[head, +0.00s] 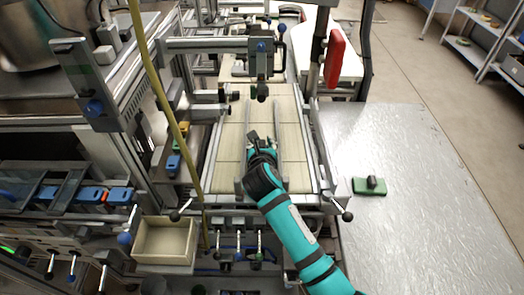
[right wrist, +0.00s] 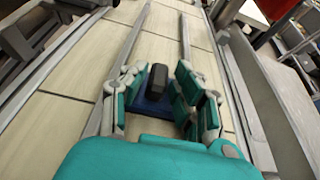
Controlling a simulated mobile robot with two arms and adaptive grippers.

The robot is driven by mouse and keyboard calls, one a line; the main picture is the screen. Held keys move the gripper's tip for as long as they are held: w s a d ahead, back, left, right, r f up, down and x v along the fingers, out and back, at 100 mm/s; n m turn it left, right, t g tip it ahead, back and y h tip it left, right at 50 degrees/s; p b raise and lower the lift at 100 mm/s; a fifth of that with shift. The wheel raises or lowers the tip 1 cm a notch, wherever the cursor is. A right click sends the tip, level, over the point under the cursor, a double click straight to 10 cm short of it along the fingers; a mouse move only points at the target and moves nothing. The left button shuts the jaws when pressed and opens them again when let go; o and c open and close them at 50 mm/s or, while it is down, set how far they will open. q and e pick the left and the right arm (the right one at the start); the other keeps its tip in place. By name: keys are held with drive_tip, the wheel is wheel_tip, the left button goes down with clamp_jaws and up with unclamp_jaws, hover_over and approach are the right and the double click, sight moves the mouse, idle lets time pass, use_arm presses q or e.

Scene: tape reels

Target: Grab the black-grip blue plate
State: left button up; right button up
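The blue plate (right wrist: 150,104) with its upright black grip (right wrist: 157,78) lies on the pale tiled conveyor bed, between two metal guide rails. In the right wrist view, my right gripper (right wrist: 160,92) is open, with its grey and teal fingers on either side of the black grip. Gaps show between the fingers and the grip. In the head view, my right gripper (head: 262,146) reaches over the conveyor and hides most of the plate. My left gripper is not in view.
A green plate with a dark grip (head: 369,186) lies on the grey table (head: 400,235) to the right. An empty beige bin (head: 165,241) stands at lower left. A metal gantry (head: 215,45) crosses the conveyor further back. A yellow hose (head: 172,110) hangs at left.

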clamp_jaws()
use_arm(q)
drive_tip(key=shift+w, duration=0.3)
use_arm(e)
drive_tip(key=shift+r, duration=0.1)
